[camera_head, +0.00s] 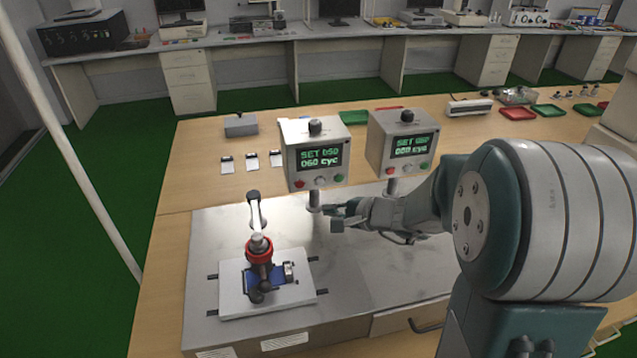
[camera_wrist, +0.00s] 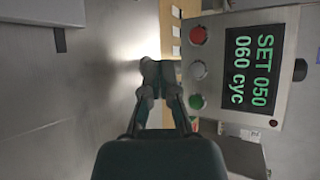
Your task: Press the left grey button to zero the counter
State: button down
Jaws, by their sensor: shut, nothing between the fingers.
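The left counter box (camera_head: 316,154) stands on a post and its display reads "SET 050, 060 cyc". Its left grey button (camera_head: 320,181) sits between a red button (camera_head: 299,183) and a green button (camera_head: 339,178). The wrist view shows the grey button (camera_wrist: 197,70) close up, with the red (camera_wrist: 198,35) and green (camera_wrist: 196,102) ones beside it. My gripper (camera_head: 337,216) is below and slightly right of the grey button in the head view. In the wrist view my gripper (camera_wrist: 160,75) is shut and empty, its tips apart from the grey button in the picture.
The right counter box (camera_head: 402,143) stands close by, above my wrist in the head view. A test rig (camera_head: 262,262) with a red ring stands on a white plate at lower left. The metal top (camera_head: 340,260) between is mostly clear.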

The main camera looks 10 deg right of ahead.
aim_at(312, 187)
jog(key=w, duration=0.6)
jog(key=shift+w, duration=0.15)
jog(key=shift+d, duration=0.1)
jog(key=shift+w, duration=0.15)
dwell(1.1)
jog(key=shift+w, duration=0.2)
jog(key=shift+w, duration=0.35)
dwell(0.7)
jog(key=shift+s+d+r, duration=0.1)
jog(key=shift+s, duration=0.7)
